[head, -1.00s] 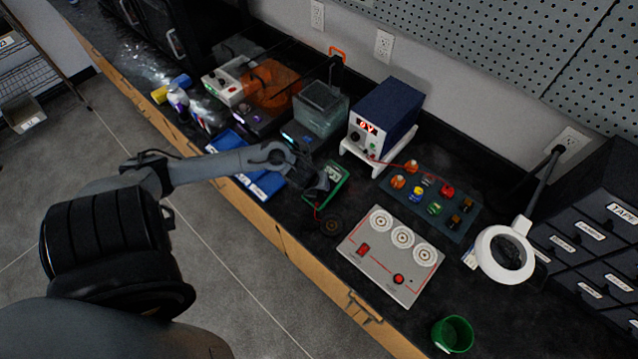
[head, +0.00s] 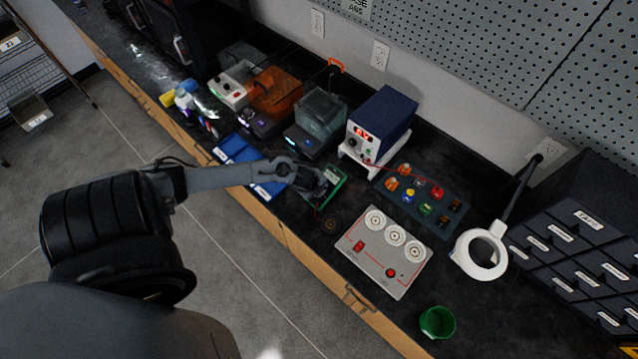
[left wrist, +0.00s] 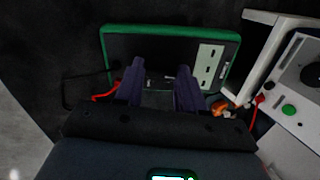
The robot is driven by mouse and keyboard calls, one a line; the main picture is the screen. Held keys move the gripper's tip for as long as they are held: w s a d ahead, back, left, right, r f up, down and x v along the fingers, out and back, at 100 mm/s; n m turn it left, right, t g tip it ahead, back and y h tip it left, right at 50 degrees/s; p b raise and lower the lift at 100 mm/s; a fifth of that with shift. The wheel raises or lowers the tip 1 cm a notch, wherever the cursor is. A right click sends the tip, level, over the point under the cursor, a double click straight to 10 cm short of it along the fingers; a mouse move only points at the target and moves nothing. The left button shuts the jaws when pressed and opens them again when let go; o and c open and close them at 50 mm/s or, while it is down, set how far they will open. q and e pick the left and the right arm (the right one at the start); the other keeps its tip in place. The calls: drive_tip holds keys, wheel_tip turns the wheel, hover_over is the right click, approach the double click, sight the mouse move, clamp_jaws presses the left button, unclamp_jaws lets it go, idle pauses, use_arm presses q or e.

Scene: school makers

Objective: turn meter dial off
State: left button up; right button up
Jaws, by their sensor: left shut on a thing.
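The meter, a dark unit with a green rim (head: 341,178), lies on the black bench in the head view. In the left wrist view the meter (left wrist: 172,45) is straight ahead, with a pale panel at its right and red leads beside it. My left gripper (head: 320,187) is over the meter. In the left wrist view its two dark fingers (left wrist: 161,84) stand on either side of the meter's dial area, shut on the dial. The fingers mostly hide the dial, so its setting cannot be read. My right gripper is not in view.
A blue power supply (head: 384,117) on a white stand is just behind the meter. A grey panel with round sockets (head: 384,253) and a board of colored parts (head: 440,221) lie to the right. Blue trays (head: 238,151) are to the left. The bench's front edge is close.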

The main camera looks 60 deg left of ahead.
use_arm(q)
drive_tip(key=shift+n+p, duration=0.5)
drive_tip(key=shift+n, duration=0.2)
drive_tip(key=o, duration=1)
drive_tip(key=shift+o, duration=0.2)
drive_tip(key=shift+r, duration=0.1)
drive_tip(key=p+v, duration=0.2)
drive_tip(key=v, duration=0.8)
drive_tip(key=shift+r, duration=0.25)
drive_tip(key=shift+s, duration=0.15)
drive_tip(key=shift+d, duration=0.1)
